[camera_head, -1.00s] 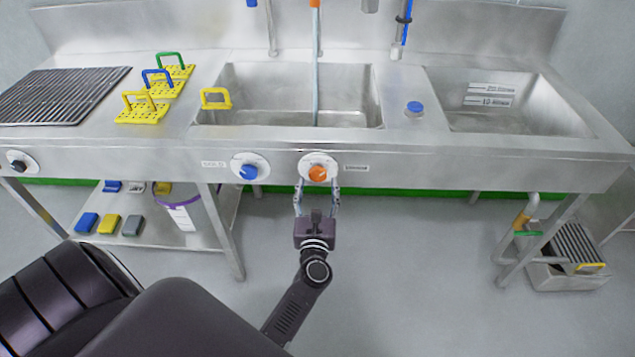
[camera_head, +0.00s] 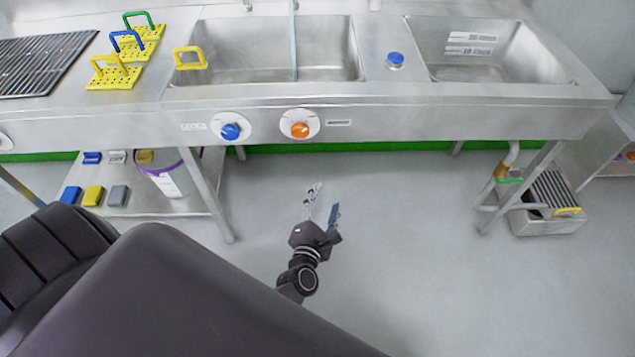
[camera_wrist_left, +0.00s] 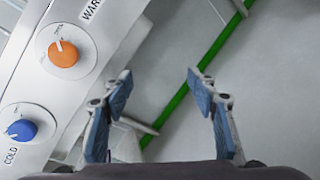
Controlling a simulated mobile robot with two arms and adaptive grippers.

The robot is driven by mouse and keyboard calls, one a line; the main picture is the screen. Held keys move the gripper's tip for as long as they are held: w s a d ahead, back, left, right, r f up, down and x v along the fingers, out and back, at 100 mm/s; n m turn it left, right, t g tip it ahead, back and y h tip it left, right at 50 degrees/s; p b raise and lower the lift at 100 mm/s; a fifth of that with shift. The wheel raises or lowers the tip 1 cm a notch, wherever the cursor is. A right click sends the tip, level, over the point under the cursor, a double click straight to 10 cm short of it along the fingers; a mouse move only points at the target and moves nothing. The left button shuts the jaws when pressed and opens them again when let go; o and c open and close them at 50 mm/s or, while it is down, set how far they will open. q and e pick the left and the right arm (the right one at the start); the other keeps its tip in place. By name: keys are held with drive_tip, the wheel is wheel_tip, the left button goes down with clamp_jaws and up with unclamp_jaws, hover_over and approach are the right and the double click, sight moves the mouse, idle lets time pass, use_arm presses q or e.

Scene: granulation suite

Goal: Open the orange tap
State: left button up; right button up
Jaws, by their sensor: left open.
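The orange tap knob (camera_head: 300,130) sits on a white round plate on the sink's front panel. It also shows at the upper left of the left wrist view (camera_wrist_left: 63,54), with a white pointer line and a WARM label beside it. The print around the dial is too small to read surely. My left gripper (camera_head: 323,199) is open and empty, below and apart from the knob in the head view. In the left wrist view its spread fingers (camera_wrist_left: 160,88) have only floor and a green strip between them. My right gripper is not in view.
A blue knob (camera_head: 230,131) marked COLD is left of the orange one. A pale blue vertical strip (camera_head: 293,45) runs into the middle basin; I cannot tell if it is water. A table leg (camera_head: 205,195) stands left of my gripper. Floor (camera_head: 400,230) to the right is clear.

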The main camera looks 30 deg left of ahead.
use_arm(q)
drive_tip(key=s+d+f+m+g+h, duration=0.2)
drive_tip(key=s+d+f+m, duration=0.1)
drive_tip(key=f+m, duration=0.3)
drive_tip(key=s+d+f+m+g+h, duration=0.1)
drive_tip(key=s+d+f+m+h, duration=0.1)
drive_tip(key=s+f+m, duration=0.4)
wheel_tip(320, 180, down, 4)
drive_tip(key=shift+d+r+m+g+p, duration=0.15)
drive_tip(key=shift+d+m+g+p, duration=0.2)
drive_tip(key=shift+d, duration=0.35)
